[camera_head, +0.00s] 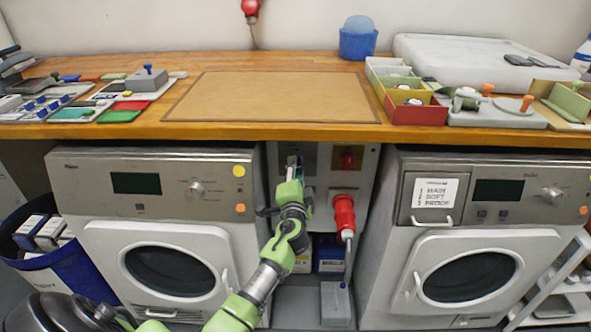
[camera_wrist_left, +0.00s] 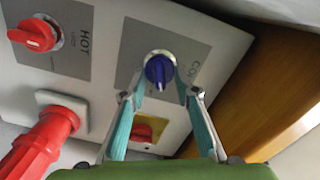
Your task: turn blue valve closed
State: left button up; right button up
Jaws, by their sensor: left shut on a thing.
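The blue valve (camera_wrist_left: 159,70) is a small round knob with a grip bar, set in a light ring on a grey plate marked "CO…", the rest of the word being cut off or covered. In the left wrist view its bar runs roughly up and down the picture. My left gripper (camera_wrist_left: 160,78) is shut on it, with one teal-lined finger at each side. In the head view my left gripper (camera_head: 293,163) is at the panel (camera_head: 322,205) between the two washing machines and hides the blue valve there. My right gripper is in neither view.
A red valve (camera_wrist_left: 35,36) marked HOT sits beside the blue one. A red switch on yellow (camera_head: 347,160) and a red plug (camera_head: 344,214) are close by. The wooden worktop (camera_head: 230,131) overhangs the panel. Washing machines (camera_head: 160,215) (camera_head: 470,250) flank it.

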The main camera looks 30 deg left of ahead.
pick_arm(q)
jog(key=m, duration=0.4)
jog(key=shift+f+m+p, duration=0.15)
jog(key=shift+m+p, duration=0.25)
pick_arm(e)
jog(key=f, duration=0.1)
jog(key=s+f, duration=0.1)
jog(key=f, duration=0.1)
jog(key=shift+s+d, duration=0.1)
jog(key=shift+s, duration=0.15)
pick_arm(q)
jog(key=o, duration=1.1)
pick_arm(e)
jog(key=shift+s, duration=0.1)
pick_arm(q)
jog(key=v, duration=1.2)
jog(key=shift+s, duration=0.1)
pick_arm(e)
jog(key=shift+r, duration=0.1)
